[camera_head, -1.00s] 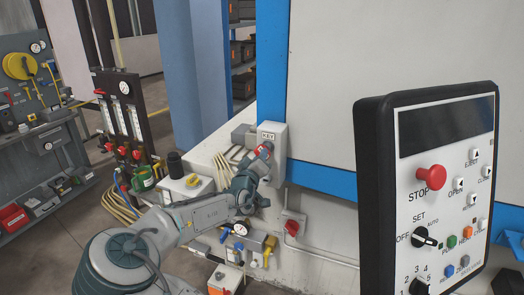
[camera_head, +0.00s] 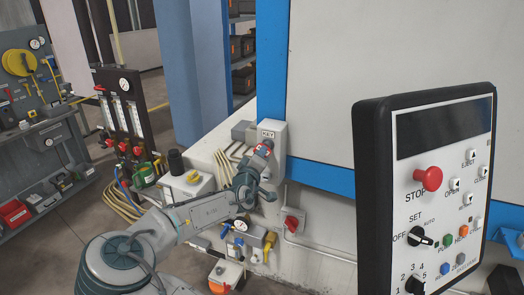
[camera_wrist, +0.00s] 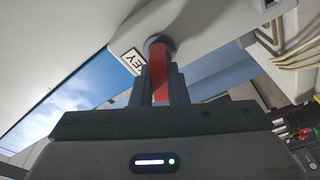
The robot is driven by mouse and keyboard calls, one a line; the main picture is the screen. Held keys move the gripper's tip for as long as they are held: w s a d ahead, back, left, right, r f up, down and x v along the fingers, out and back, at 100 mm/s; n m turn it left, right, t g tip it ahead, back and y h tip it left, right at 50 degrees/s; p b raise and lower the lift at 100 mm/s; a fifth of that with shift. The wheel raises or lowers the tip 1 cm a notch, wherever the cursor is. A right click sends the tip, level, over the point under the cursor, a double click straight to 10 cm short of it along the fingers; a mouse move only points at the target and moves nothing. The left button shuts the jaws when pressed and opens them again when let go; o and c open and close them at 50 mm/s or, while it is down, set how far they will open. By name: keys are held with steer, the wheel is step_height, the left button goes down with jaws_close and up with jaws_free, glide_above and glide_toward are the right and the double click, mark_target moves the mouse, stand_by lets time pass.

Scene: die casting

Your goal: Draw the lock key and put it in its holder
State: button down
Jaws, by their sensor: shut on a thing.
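The lock key is a red piece (camera_wrist: 159,72) held between the two dark fingers of my gripper (camera_wrist: 158,88) in the wrist view. Its far end meets a round grey lock collar (camera_wrist: 159,42) on the white key box. A label reading KEY (camera_wrist: 130,61) is beside the collar. In the head view the white key box (camera_head: 273,131) is fixed by the blue frame, and my gripper (camera_head: 264,152) is at its front with a bit of red showing. The fingers hide most of the key. I cannot identify the holder.
The control panel (camera_head: 430,185) with a red stop button stands large at the right. Cables (camera_head: 224,160) and a grey box lie left of the key box. A red switch (camera_head: 292,222) and gauge fittings (camera_head: 240,226) are below.

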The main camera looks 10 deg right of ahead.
steer(key=n+p, duration=0.1)
steer(key=n, duration=0.3)
steer(key=shift+r+p, duration=0.1)
steer(key=shift+p, duration=0.3)
steer(key=shift+n+p, duration=0.3)
steer(key=shift+n, duration=0.7)
steer(key=shift+s+a+b, duration=0.3)
steer(key=shift+s+a, duration=0.15)
steer(key=shift+s, duration=0.15)
steer(key=shift+v, duration=1.35)
steer(key=shift+a, duration=0.2)
